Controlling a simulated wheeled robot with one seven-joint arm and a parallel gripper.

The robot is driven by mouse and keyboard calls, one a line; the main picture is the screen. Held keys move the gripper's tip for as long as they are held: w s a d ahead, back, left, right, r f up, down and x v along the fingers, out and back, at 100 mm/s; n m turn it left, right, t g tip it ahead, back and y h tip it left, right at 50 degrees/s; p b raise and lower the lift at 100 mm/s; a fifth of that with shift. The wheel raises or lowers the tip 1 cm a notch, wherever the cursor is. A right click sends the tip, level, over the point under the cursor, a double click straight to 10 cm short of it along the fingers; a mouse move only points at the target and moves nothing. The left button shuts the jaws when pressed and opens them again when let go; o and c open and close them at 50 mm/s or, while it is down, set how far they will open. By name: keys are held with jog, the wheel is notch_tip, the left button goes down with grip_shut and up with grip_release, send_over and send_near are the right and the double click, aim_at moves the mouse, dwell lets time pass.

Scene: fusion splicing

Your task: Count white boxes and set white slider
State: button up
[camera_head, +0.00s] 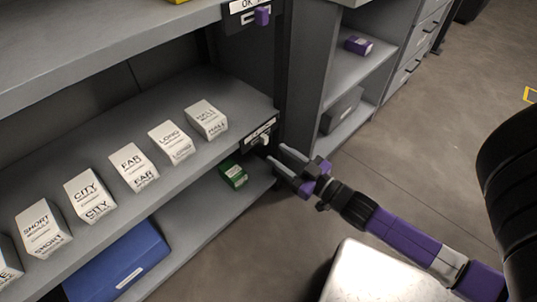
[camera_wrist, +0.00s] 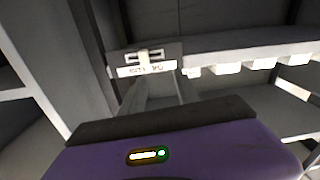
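A row of several white boxes stands on the middle shelf (camera_head: 150,95) in the head view. Their labels read HALL (camera_head: 206,119), LONG (camera_head: 171,142), FAR (camera_head: 133,167), CITY (camera_head: 89,195) and SHORT (camera_head: 43,228). One more is cut off at the left edge (camera_head: 8,262). The white slider (camera_head: 264,141) sits on a labelled panel at the shelf's right front end; it also shows in the wrist view (camera_wrist: 151,54). My gripper (camera_head: 278,156) is just in front of and below that panel, its two grey fingers apart with nothing visible between them. Contact with the slider cannot be told.
A purple slider (camera_head: 262,16) is on a panel above. A green box (camera_head: 233,174) and a blue bin (camera_head: 122,264) are on the lower shelf. At right, a second shelf unit holds a purple box (camera_head: 358,45) and a dark bin (camera_head: 341,110). Open floor (camera_head: 440,140) lies right.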

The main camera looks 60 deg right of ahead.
aim_at(267, 141)
jog(key=shift+m+h, duration=0.3)
jog(key=shift+m, duration=0.5)
jog(key=shift+w+d+f+b, duration=0.35)
jog(key=shift+w+d, duration=0.4)
jog(key=shift+w, duration=0.35)
jog(key=shift+w+d+f+b, duration=0.25)
jog(key=shift+w+d, duration=0.45)
jog(key=shift+w, duration=0.45)
jog(key=shift+w+d+f+b, duration=0.25)
jog(key=shift+w+d+b, duration=0.15)
jog(key=shift+w+d, duration=0.55)
jog(key=shift+w+a, duration=0.15)
jog(key=shift+a, duration=0.05)
grip_shut()
